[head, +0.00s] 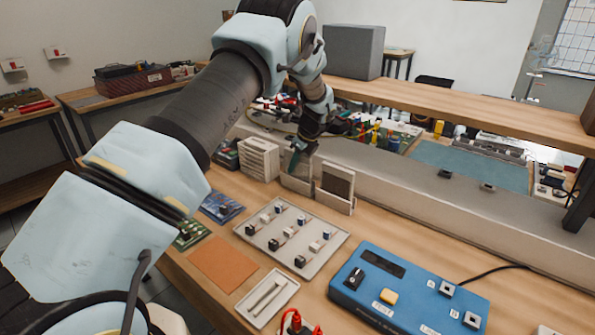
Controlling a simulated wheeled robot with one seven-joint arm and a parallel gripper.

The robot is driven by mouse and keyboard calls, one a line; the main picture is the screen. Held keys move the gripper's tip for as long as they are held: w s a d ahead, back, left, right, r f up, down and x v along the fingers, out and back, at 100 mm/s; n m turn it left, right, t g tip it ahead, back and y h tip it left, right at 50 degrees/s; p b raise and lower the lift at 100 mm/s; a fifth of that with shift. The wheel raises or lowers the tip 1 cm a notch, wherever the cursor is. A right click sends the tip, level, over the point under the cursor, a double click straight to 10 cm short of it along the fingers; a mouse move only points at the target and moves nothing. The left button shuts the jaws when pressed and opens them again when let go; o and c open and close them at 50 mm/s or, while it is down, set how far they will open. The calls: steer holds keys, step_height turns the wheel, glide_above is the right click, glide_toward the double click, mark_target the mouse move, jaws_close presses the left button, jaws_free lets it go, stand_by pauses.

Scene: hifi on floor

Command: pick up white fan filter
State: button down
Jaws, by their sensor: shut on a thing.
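My gripper (298,158) is at the back of the workbench, pointing down, and is shut on a thin pale piece that I take to be the white fan filter (297,183). The arm and fingers hide much of the piece, so its shape and exact grip are hard to tell. It is low over the bench, upright or nearly so; I cannot tell whether it touches the bench. A dark brown panel (338,180) stands upright in a white holder (338,202) just right of it.
A white slatted block (258,159) stands close on the left. In front lie a grey tray (292,238) of small parts, an orange mat (223,264), a small white tray (267,298) and a blue control box (408,291). A raised ledge (430,200) runs behind.

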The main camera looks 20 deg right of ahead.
step_height(320, 180, up, 10)
steer(key=b, duration=0.3)
steer(key=shift+r, duration=0.15)
step_height(320, 180, up, 7)
steer(key=p, duration=0.6)
steer(key=shift+r, duration=0.15)
stand_by(0.5)
